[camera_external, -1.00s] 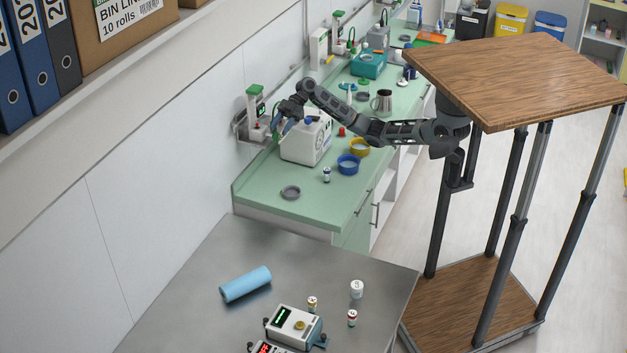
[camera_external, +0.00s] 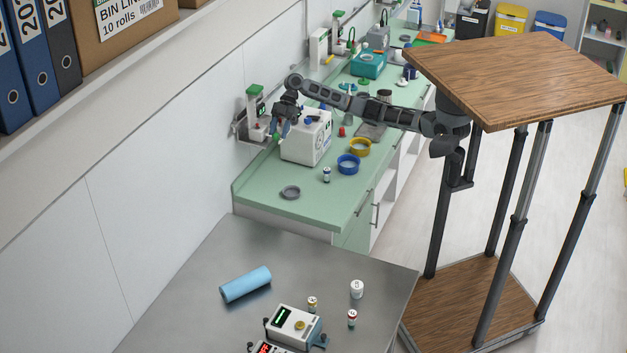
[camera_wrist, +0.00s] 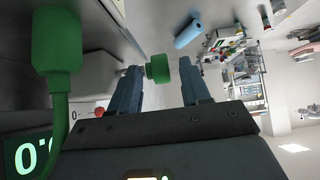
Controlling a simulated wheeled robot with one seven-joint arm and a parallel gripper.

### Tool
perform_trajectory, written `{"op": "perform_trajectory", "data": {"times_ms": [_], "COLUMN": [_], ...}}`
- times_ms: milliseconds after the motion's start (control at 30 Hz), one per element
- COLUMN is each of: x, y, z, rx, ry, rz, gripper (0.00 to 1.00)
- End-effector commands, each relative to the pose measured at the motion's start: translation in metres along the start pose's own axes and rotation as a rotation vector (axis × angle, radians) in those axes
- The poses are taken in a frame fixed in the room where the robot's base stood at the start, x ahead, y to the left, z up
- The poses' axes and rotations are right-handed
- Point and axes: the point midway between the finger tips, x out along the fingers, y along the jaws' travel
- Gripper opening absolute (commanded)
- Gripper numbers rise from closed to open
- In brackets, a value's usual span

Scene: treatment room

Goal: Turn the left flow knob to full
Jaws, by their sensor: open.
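A green knob (camera_wrist: 158,68) shows in the wrist view between the tips of my open gripper (camera_wrist: 160,80). A small gap shows on the knob's right side; I cannot tell whether the left finger touches it. In the external view my gripper (camera_external: 279,130) hangs pointing down beside the nearest wall unit (camera_external: 255,112), which has a green top and a small dark display. The knob's setting mark cannot be made out.
A white boxy device (camera_external: 306,142) stands on the green counter (camera_external: 262,185) right beside my gripper. A green bottle-shaped part (camera_wrist: 57,45) with a tube is close at left in the wrist view.

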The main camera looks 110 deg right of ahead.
Motion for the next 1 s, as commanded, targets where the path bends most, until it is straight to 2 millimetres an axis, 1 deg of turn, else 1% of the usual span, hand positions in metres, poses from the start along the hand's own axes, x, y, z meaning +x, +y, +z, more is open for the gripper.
{"op": "perform_trajectory", "data": {"times_ms": [133, 367, 467, 867, 1000], "x": [0.0074, 0.0087, 0.0086, 0.0087, 0.0088], "y": [-0.0003, -0.0002, -0.0002, -0.0010, -0.0016], "z": [-0.0004, -0.0003, -0.0003, -0.0001, -0.0001], "rx": [-0.001, -0.001, -0.001, -0.001, -0.001], "ry": [0.000, 0.001, 0.001, 0.000, -0.002], "rz": [0.000, 0.000, 0.000, -0.003, -0.006], "gripper": [0.47, 0.47, 0.39, 0.01, 0.00]}}
